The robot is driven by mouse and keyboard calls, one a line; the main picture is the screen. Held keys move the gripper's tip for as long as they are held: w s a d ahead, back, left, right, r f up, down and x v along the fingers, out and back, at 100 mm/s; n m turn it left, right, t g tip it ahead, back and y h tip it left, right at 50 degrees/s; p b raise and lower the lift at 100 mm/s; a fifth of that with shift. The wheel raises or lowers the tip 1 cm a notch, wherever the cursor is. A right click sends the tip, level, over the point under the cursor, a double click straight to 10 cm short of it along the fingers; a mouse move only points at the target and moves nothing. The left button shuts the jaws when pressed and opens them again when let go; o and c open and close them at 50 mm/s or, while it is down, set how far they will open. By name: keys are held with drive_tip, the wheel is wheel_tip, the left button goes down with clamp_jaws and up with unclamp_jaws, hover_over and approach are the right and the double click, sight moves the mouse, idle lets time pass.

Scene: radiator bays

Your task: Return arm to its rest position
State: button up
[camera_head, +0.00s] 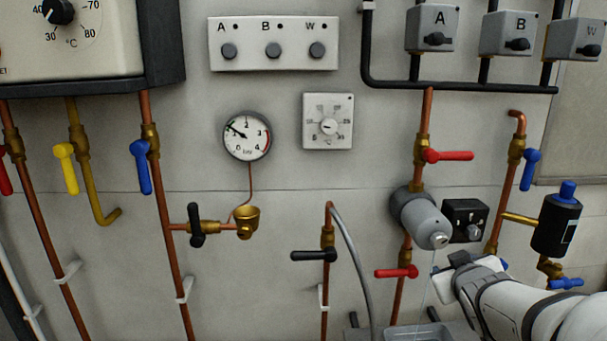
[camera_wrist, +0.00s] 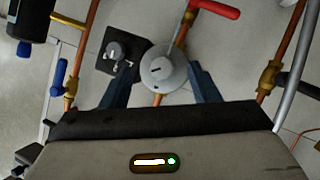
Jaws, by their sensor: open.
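My arm (camera_head: 510,300) reaches in from the lower right in the head view. My gripper (camera_head: 468,262) is in front of the lower right pipework, just below and right of a grey cylindrical body (camera_head: 425,220) and below a small black box with a knob (camera_head: 465,219). In the wrist view my gripper (camera_wrist: 155,75) has its two dark blue fingers spread apart with nothing held. The grey cylinder (camera_wrist: 165,72) shows between the fingers, and the black box (camera_wrist: 118,55) lies beside the left finger. Whether a finger touches either cannot be told.
Close around are a red lever (camera_head: 396,272) below the cylinder, another red lever (camera_head: 450,156) above, a blue-capped black canister (camera_head: 556,222) at right and a grey hose (camera_head: 350,250) at left. A thin pale line runs down from the cylinder towards a grey tray (camera_head: 405,332).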

drive_tip(key=s+a+r+m+g+y+p, duration=0.1)
drive_tip(key=s+a+m+g+y+p, duration=0.1)
drive_tip(key=s+a+g+p, duration=0.6)
drive_tip(key=s+a+g+y, duration=0.1)
drive_tip(key=s+a+g, duration=0.1)
drive_tip(key=s+a, duration=0.5)
drive_tip(key=shift+s+r+y+p, duration=0.25)
drive_tip(key=shift+s+y+p, duration=0.1)
drive_tip(key=shift+s, duration=0.45)
